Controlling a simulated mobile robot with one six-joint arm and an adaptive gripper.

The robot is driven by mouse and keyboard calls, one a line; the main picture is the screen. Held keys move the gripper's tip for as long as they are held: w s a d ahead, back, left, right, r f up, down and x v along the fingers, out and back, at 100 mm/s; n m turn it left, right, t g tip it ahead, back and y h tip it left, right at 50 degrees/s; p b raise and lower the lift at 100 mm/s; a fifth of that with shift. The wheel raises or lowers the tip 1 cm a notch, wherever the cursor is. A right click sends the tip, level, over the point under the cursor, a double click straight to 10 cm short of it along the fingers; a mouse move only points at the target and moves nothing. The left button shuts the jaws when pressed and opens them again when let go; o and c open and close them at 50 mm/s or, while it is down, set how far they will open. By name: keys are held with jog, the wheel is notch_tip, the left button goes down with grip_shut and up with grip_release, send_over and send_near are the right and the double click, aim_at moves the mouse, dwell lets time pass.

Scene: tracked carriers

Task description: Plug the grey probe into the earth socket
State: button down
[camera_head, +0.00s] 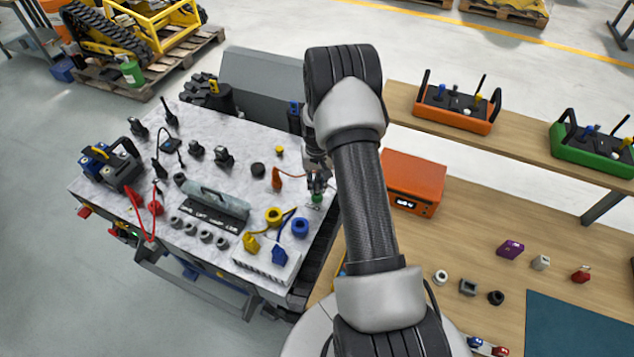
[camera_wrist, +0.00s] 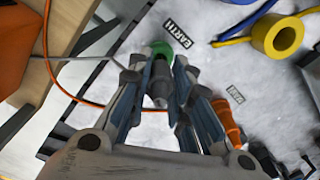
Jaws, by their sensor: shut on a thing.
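My gripper (camera_wrist: 165,85) is shut on the grey probe (camera_wrist: 158,82), which sits between its fingers in the wrist view. The green earth socket (camera_wrist: 160,48) lies at the far end of the probe, beside a label reading EARTH (camera_wrist: 178,33). The probe's end overlaps the green ring; I cannot tell whether it is inside it or just above it. In the head view my gripper (camera_head: 318,178) points down at the right edge of the marbled top, right over the green socket (camera_head: 317,198). The probe is mostly hidden there by the fingers.
An orange probe (camera_wrist: 228,122) stands close right of my fingers, with an orange cable. Yellow (camera_head: 273,215) and blue (camera_head: 299,228) rings with cables lie in front on the marbled top (camera_head: 262,140). An orange box (camera_head: 413,178) stands on the wooden bench to the right.

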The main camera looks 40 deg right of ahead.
jog(key=shift+f+b, duration=0.45)
jog(key=shift+b, duration=0.15)
dwell(0.6)
